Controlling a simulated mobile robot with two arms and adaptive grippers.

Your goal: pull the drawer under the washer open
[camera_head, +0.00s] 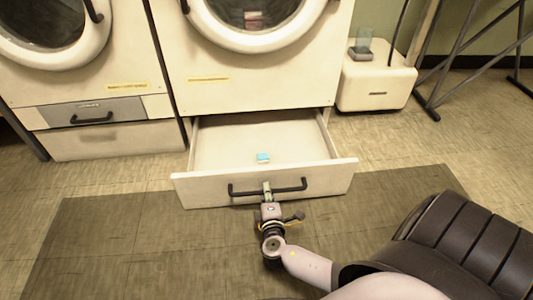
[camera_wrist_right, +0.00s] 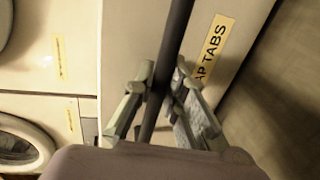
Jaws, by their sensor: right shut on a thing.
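The drawer (camera_head: 329,181) under the middle washer (camera_head: 262,75) stands pulled well out, its inside visible. Its dark bar handle (camera_head: 241,191) runs across the front panel. My right gripper (camera_head: 267,188) is shut on this handle near its middle, reaching in from the front. In the right wrist view, the dark handle bar (camera_wrist_right: 177,45) passes between the fingers (camera_wrist_right: 163,88). A small blue and white item (camera_head: 263,158) lies on the drawer floor. My left gripper is in neither view.
Another washer (camera_head: 130,70) stands left, with a grey drawer front (camera_head: 95,112) below it. A white box-like unit (camera_head: 375,85) carries a small clear cup-like thing. A metal rack (camera_head: 465,55) stands at the right. A dark mat (camera_head: 110,235) covers the floor in front.

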